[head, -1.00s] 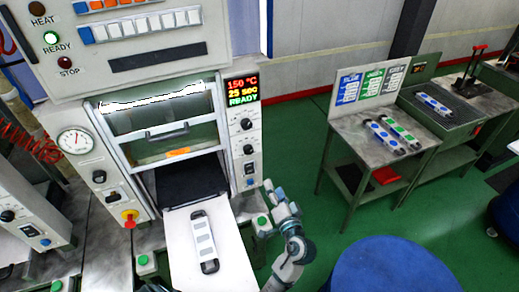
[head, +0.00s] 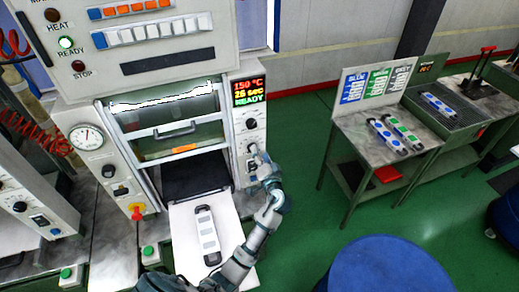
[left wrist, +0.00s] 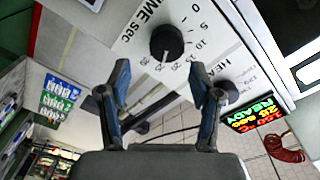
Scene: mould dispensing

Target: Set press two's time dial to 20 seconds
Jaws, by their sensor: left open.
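The press (head: 170,65) stands at the left of the head view. Its display (head: 247,92) reads 150 °C, READY and a time that looks like 26 sec, though the digit is hard to read. The black time dial (left wrist: 167,42) shows in the left wrist view beside a scale from 0 to 25, its white mark near the high end. In the head view it is the lower dial (head: 252,147). My left gripper (head: 257,157) is open and empty, close by this dial. In the wrist view its fingertips (left wrist: 158,78) are apart, the dial beyond them. My right gripper is out of view.
The press's tray (head: 184,238) is out and bears a grey and white mould. A side table (head: 350,122) with coloured moulds stands right, and a blue drum (head: 380,265) is at the bottom. Another press's panel (head: 30,200) is at the left edge. Green floor lies between.

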